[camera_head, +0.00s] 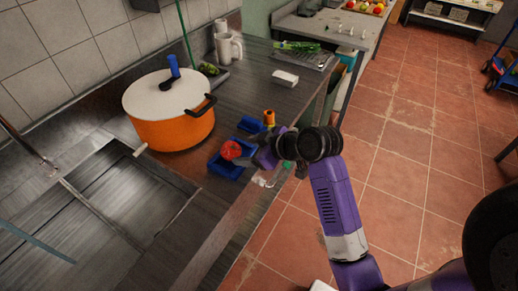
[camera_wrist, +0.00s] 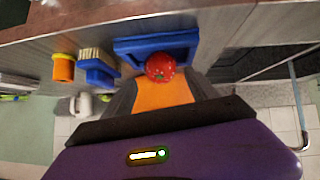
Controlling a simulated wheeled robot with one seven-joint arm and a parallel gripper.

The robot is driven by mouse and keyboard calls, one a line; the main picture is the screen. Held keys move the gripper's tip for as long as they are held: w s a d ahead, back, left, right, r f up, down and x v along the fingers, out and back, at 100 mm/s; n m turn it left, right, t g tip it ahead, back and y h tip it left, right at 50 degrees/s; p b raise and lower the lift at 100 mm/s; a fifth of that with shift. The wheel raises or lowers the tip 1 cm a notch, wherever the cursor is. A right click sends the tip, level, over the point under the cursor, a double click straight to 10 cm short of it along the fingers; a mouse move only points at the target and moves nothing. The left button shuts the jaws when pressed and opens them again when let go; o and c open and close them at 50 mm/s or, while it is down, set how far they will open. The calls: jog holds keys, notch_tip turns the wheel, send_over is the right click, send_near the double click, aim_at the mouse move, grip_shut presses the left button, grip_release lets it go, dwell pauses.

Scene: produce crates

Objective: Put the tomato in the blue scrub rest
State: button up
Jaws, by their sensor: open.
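The red tomato (camera_head: 231,150) shows within the outline of a blue tray-like rest (camera_head: 226,172) on the counter, and appears to lie in it. In the wrist view the tomato (camera_wrist: 160,67) is just beyond my fingertips and overlaps the near edge of the blue rest (camera_wrist: 154,42). My gripper (camera_head: 243,159) is open, close to the tomato on its right side. In the wrist view my gripper (camera_wrist: 160,82) has its fingers spread behind the tomato. Contact between fingers and tomato cannot be told. The tomato's underside is hidden.
A blue holder with a brush (camera_wrist: 97,65) and an orange-yellow cylinder (camera_head: 269,118) stand close by. A large orange pot (camera_head: 172,128) stands to the left, beside the sink (camera_head: 125,200). A white box (camera_head: 285,78) lies farther back. The counter's edge runs just below my gripper.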

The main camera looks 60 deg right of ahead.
jog(key=v, duration=0.6)
jog(key=s+a+f+m+h, duration=0.1)
jog(key=s+a+f, duration=0.25)
jog(key=a, duration=0.25)
jog(key=s+a+f+m, duration=0.1)
jog(key=s+a+f, duration=0.2)
jog(key=a+f, duration=0.15)
jog(key=s+a+r+t+y, duration=0.1)
jog(key=s+a+r+t, duration=0.1)
jog(key=s+a+r, duration=0.2)
jog(key=s+a+r+t, duration=0.2)
jog(key=s+a+r, duration=0.2)
jog(key=s+a, duration=0.3)
jog(key=s, duration=0.4)
jog(key=shift+a+r+n+y, duration=0.15)
jog(key=shift+r+n+y, duration=0.15)
jog(key=shift+n+y, duration=0.1)
jog(key=shift+s, duration=0.1)
jog(key=shift+f+b, duration=0.6)
jog(key=shift+b, duration=0.15)
